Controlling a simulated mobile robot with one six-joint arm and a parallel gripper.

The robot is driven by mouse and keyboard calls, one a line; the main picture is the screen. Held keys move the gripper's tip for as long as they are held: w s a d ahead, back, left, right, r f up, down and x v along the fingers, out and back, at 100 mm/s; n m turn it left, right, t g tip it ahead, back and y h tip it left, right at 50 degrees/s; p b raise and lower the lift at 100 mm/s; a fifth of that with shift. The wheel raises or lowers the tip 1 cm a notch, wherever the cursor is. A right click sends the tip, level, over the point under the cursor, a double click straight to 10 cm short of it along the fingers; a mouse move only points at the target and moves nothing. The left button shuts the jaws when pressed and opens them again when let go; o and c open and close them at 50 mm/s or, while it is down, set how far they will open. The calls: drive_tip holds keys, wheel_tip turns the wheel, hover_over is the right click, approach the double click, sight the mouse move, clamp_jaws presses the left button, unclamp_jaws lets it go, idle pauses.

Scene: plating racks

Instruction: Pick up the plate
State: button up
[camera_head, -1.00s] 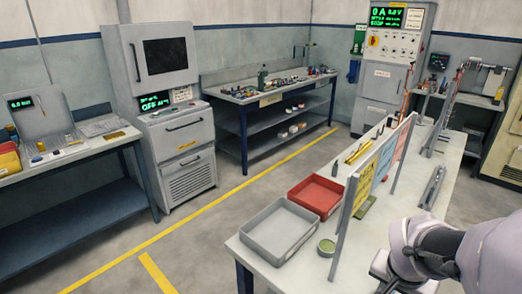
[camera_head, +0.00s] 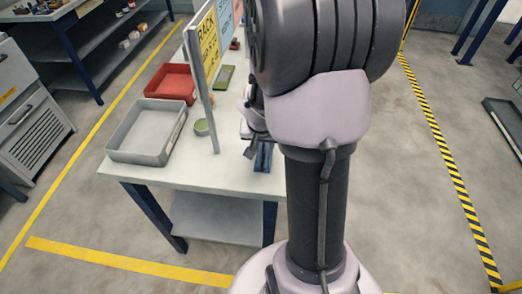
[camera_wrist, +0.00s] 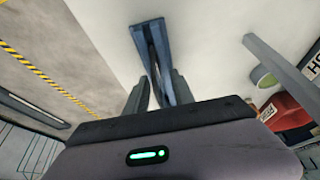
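A narrow blue-grey slotted metal piece (camera_wrist: 148,42) stands out from the pale table top (camera_wrist: 205,45) in the wrist view, running down between my fingers. I cannot tell whether it is the plate or a stand for it. My gripper (camera_wrist: 158,92) has its two dark fingers apart, one on each side of this piece; contact is not clear. In the head view my gripper is mostly hidden behind my arm. A blue piece (camera_head: 263,158) shows below it near the table's front edge. No plate is clearly recognisable in either view.
On the table stand a grey tray (camera_head: 115,148), a red tray (camera_head: 168,68), a small green-topped round container (camera_head: 201,127) and an upright sign frame (camera_head: 209,100) close left of my gripper. Open floor with a yellow-black stripe (camera_head: 438,137) lies to the right.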

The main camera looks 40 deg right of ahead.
clamp_jaws()
drive_tip(key=shift+r, duration=0.1)
idle(1.3)
